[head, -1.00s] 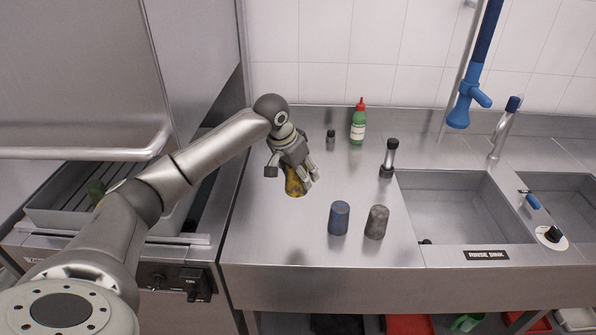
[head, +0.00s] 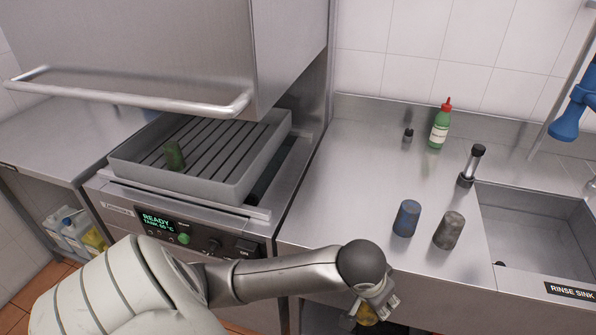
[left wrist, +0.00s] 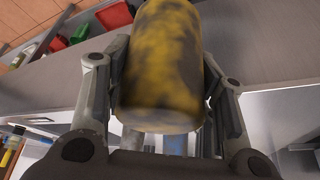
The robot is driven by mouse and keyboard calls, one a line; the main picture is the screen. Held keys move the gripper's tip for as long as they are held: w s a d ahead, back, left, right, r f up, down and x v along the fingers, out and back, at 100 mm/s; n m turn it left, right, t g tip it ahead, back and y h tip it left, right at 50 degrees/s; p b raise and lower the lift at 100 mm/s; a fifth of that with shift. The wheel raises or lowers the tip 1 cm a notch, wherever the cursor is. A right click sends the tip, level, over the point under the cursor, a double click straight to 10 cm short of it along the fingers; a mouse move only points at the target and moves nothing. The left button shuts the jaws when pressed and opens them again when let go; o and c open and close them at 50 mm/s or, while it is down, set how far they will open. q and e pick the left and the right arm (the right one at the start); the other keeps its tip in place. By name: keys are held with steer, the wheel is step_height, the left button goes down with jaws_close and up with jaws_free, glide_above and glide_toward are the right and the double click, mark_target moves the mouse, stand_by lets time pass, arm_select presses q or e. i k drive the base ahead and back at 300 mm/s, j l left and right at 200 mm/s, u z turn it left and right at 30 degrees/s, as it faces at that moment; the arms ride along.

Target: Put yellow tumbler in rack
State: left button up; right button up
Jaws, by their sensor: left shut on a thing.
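My left gripper (head: 376,306) is low in front of the counter's front edge in the head view. It is shut on the yellow tumbler (head: 367,314), which is mostly hidden there. In the left wrist view the yellow tumbler (left wrist: 165,70), with dark smudges, sits between both fingers of my left gripper (left wrist: 165,95). The grey slatted rack (head: 240,185) rests in the open machine at left. My right gripper is not in view.
A blue tumbler (head: 406,218) and a grey tumbler (head: 448,230) stand on the counter (head: 340,190). A green bottle (head: 439,127) stands behind them. The machine's raised hood (head: 150,50) and bar handle (head: 130,95) hang above the rack. The rack's middle and right are free.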

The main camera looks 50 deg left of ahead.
mark_target(209, 174)
steer(key=k+j+z, duration=0.1)
steer(key=j, duration=0.25)
steer(key=k+j+z, duration=0.1)
steer(key=j, duration=0.3)
steer(key=k+j+z, duration=0.1)
steer(key=j, duration=0.25)
steer(key=k+j+z, duration=0.1)
steer(key=k+j, duration=0.15)
steer(key=j, duration=0.1)
